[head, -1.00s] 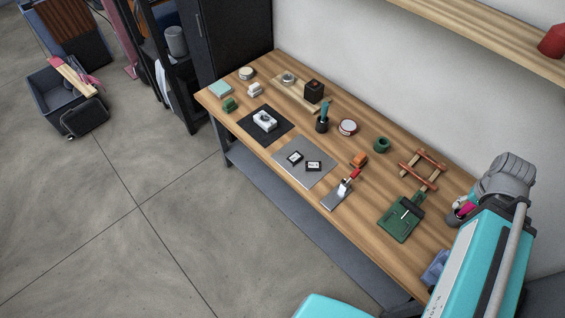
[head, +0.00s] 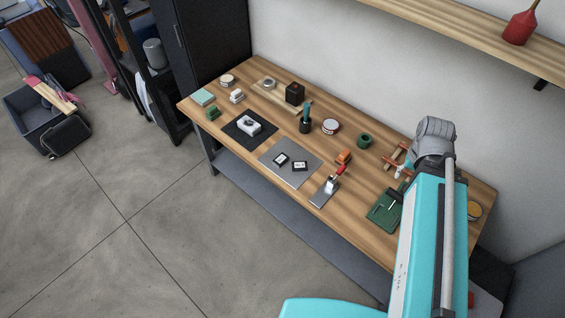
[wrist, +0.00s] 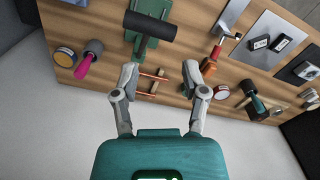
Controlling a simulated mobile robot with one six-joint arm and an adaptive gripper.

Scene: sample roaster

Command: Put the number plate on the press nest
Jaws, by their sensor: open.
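Two small black-framed plates with white faces, the left one (head: 281,159) and the right one (head: 299,166), lie apart on a grey mat (head: 268,152). They also show in the wrist view (wrist: 259,42) (wrist: 281,41); I cannot read any number. A white block with a dark opening (head: 249,125) sits on a black mat (head: 237,138) to their left and may be the press nest. My gripper (wrist: 160,78) is open and empty, high above the right part of the bench, with a red-brown rod rack (wrist: 151,86) beyond its fingers.
A wall and shelf (head: 470,25) bound the back.

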